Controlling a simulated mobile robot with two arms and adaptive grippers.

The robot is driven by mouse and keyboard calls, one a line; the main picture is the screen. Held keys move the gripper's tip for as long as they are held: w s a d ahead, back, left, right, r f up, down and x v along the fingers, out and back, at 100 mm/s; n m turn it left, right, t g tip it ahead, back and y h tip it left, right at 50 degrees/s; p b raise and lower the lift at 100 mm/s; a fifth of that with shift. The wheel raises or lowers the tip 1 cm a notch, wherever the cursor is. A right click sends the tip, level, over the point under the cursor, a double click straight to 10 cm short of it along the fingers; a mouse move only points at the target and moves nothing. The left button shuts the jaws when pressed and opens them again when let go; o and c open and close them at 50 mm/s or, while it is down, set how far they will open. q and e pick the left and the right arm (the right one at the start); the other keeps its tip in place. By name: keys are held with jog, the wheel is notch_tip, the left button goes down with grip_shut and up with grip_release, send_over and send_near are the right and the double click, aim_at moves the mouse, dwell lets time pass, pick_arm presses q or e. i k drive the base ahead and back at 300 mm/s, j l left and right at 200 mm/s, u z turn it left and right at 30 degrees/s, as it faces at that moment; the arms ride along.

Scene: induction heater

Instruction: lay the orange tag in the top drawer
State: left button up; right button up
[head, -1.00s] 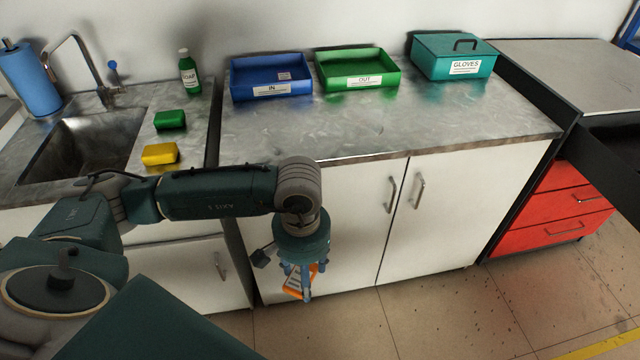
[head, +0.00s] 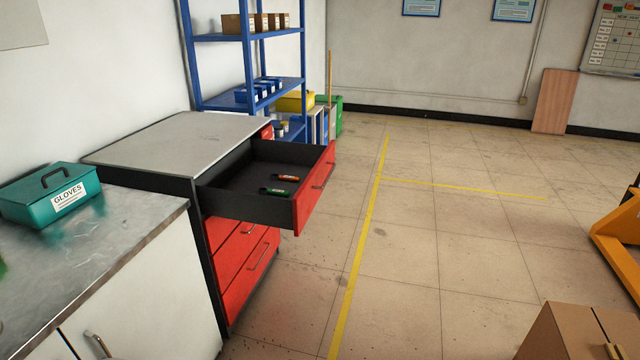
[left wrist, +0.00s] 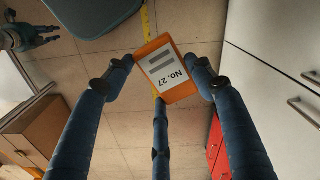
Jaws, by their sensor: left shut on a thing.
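The orange tag (left wrist: 166,69), with a white label reading "No. 27", is in the left wrist view. My left gripper (left wrist: 160,82) is shut on it, with fingers at both its sides and a third finger below it. The top drawer (head: 256,182) stands pulled out of the red and black cabinet in the head view. Inside it lie a small orange-red item (head: 287,178) and a small green item (head: 273,191), with bare floor around them. Neither gripper shows in the head view now.
The cabinet top (head: 190,135) is bare. The lower red drawers (head: 245,262) are shut. A teal gloves box (head: 50,195) stands on the counter to the left. Blue shelving (head: 245,70) is behind the cabinet. Open floor lies to the right, with a cardboard box (head: 575,335) at the front.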

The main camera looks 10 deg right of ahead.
aim_at(297, 171)
jog(key=i+l+z, duration=0.25)
jog(key=i, duration=0.25)
jog(key=i+l+z, duration=0.25)
jog(key=i, duration=0.25)
jog(key=i+l+z, duration=0.2)
jog(key=i, duration=0.3)
jog(key=j, duration=0.1)
